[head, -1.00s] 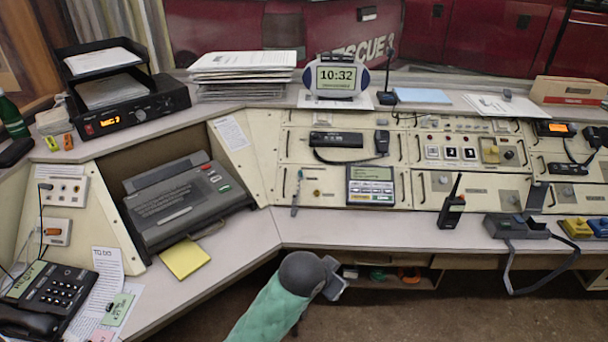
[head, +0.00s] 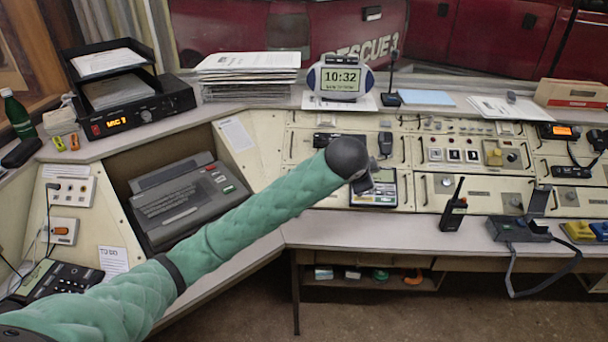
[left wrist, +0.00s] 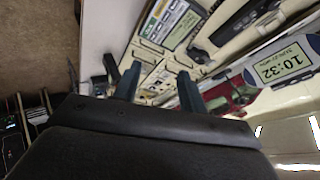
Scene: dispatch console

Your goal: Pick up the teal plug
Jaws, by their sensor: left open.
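I cannot make out a teal plug for certain in either view. The left wall panel has sockets with a black plug (head: 53,187) and an orange plug (head: 61,231); cords hang beside them. A small teal-green item (head: 380,275) lies on the shelf under the desk, too small to identify. My left gripper (head: 366,187) is over the desk in front of the console keypad, partly hidden behind its own wrist. In the left wrist view its two fingers (left wrist: 159,85) are apart with nothing held between them. My right gripper is not in view.
My left arm crosses above the left desk and the grey machine (head: 180,205). A handheld radio (head: 454,208) stands right of the keypad (head: 374,190). A corded grey device (head: 517,229) is at the right. The desk front (head: 350,232) is largely clear.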

